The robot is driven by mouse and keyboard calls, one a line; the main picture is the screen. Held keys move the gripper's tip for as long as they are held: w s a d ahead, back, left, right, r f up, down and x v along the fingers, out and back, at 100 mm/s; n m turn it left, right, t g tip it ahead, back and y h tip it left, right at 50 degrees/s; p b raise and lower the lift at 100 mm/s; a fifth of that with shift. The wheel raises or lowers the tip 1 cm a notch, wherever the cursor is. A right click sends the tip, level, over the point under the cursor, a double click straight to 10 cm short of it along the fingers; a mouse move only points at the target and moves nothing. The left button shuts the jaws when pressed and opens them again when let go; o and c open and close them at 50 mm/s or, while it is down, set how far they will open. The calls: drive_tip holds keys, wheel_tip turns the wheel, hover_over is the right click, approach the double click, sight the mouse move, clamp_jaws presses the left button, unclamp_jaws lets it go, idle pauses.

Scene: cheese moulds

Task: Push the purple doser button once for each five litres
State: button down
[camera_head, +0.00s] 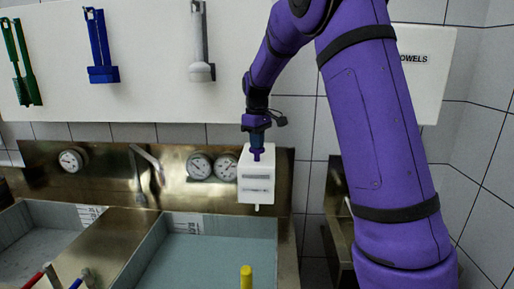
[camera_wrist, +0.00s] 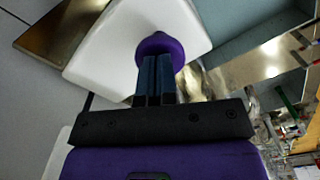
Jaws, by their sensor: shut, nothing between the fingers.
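The doser is a white box (camera_head: 256,184) on the metal back panel above the right vat, with a short spout beneath. Its purple button (camera_wrist: 160,46) is on top and shows large in the wrist view. My gripper (camera_head: 257,147) points down over it, fingers shut and empty. In the wrist view the closed fingertips (camera_wrist: 158,62) are at the button, overlapping it; I cannot tell whether they press it. In the head view only a little purple (camera_head: 256,155) shows below the fingers.
The right vat (camera_head: 215,262) holds pale liquid, with a scale label (camera_head: 188,224) on its wall. A left vat (camera_head: 40,235) stands beside it. Round gauges (camera_head: 199,166) sit left of the doser. A yellow-topped handle (camera_head: 246,274) rises in front.

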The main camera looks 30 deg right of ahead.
drive_tip(key=shift+f, duration=1.05)
drive_tip(key=shift+r, duration=3.6)
